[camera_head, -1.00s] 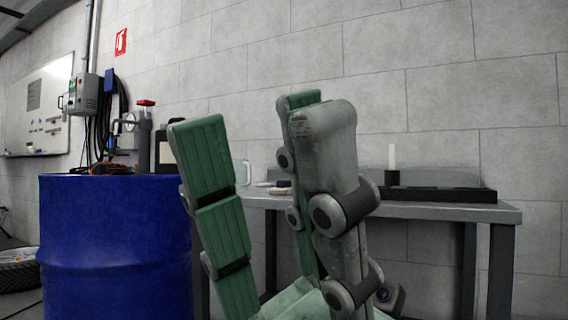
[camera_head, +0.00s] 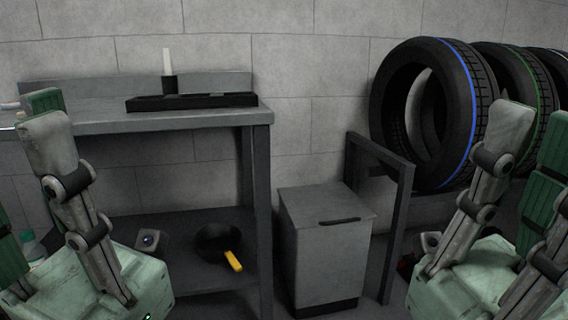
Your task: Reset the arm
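My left gripper (camera_head: 52,165) is at the lower left, its fingers pointing up in front of the workbench. Its grey finger and a green padded finger at the picture edge stand apart, and I see nothing held. My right gripper (camera_head: 522,170) is at the lower right in front of the tyres. Its fingers also point up with a gap between them and nothing visible inside. Part of each gripper is cut off by the frame edge.
A grey workbench (camera_head: 200,118) carries a black tray (camera_head: 215,101) and an upright white cylinder (camera_head: 168,62). A yellow-handled item (camera_head: 233,261) is on its lower shelf. A grey cabinet (camera_head: 325,245) stands beside it. Several tyres (camera_head: 462,110) are at the right.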

